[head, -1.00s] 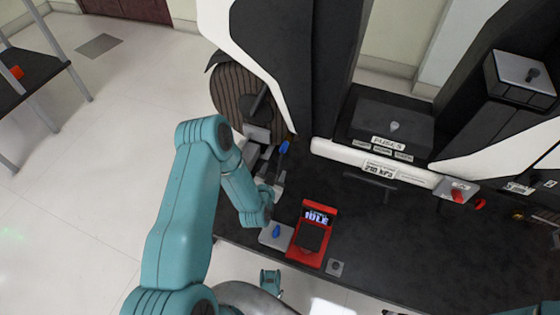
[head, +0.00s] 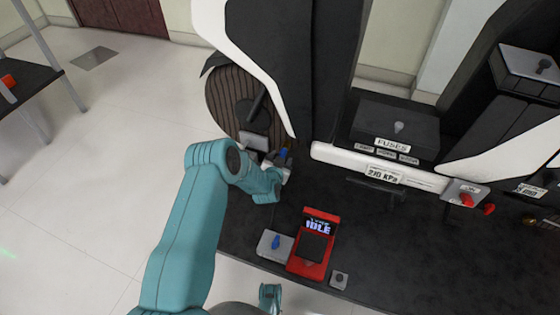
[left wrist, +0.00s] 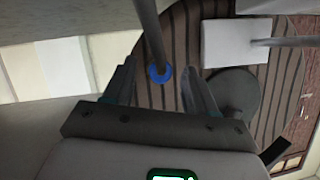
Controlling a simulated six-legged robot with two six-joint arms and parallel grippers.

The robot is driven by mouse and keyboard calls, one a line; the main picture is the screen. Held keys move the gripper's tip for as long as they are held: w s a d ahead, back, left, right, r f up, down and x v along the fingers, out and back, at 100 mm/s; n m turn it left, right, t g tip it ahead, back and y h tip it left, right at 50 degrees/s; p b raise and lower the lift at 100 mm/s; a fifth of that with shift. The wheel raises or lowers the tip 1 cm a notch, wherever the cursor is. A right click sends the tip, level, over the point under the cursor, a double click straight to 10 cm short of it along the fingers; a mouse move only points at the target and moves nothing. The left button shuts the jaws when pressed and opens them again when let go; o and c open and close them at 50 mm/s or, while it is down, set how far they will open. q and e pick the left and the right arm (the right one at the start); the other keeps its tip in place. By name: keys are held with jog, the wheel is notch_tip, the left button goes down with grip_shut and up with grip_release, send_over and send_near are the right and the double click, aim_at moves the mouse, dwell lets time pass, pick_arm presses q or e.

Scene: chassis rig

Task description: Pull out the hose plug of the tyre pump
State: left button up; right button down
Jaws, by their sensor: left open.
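The tyre pump (head: 312,245) is a red unit with a lit screen reading IDLE, near the table's front edge. Beside it a grey block (head: 272,252) carries a blue piece (head: 276,241). A second blue piece (head: 284,153), apparently the hose plug, shows by the ribbed tyre (head: 228,105); I cannot tell what it sits in. My left gripper (head: 283,168) is close to this piece, partly hidden by its own wrist. In the left wrist view my gripper (left wrist: 161,78) is open, with the blue round end (left wrist: 159,73) of a grey rod (left wrist: 149,30) showing between the fingers, not gripped.
A fuse box (head: 395,125) and a white bar with a 210 kPa label stand behind. Red knobs (head: 467,200) on a grey block are at the right. A small grey button block (head: 339,280) lies right of the pump. The dark table's middle is clear.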

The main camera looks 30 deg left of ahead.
pick_arm(q)
jog(key=shift+c, duration=0.4)
grip_shut()
jog(key=shift+s+d+f+p, duration=0.1)
jog(key=shift+s+d+p, duration=0.2)
jog(key=shift+s, duration=0.5)
jog(key=shift+s+d+f+p, duration=0.15)
jog(key=shift+s+p, duration=0.25)
jog(key=shift+s, duration=0.45)
jog(key=shift+s+d+f+p, duration=0.15)
jog(key=shift+s+p, duration=0.2)
jog(key=shift+s, duration=0.45)
jog(key=shift+s+d+f+p, duration=0.1)
jog(key=shift+s+d+p, duration=0.15)
jog(key=shift+s, duration=0.55)
jog(key=shift+s+d+f+p, duration=0.1)
jog(key=shift+s+p, duration=0.2)
jog(key=shift+s, duration=0.5)
jog(key=shift+s+d+f+p, duration=0.1)
jog(key=shift+s+d+p, duration=0.15)
jog(key=shift+s, duration=0.55)
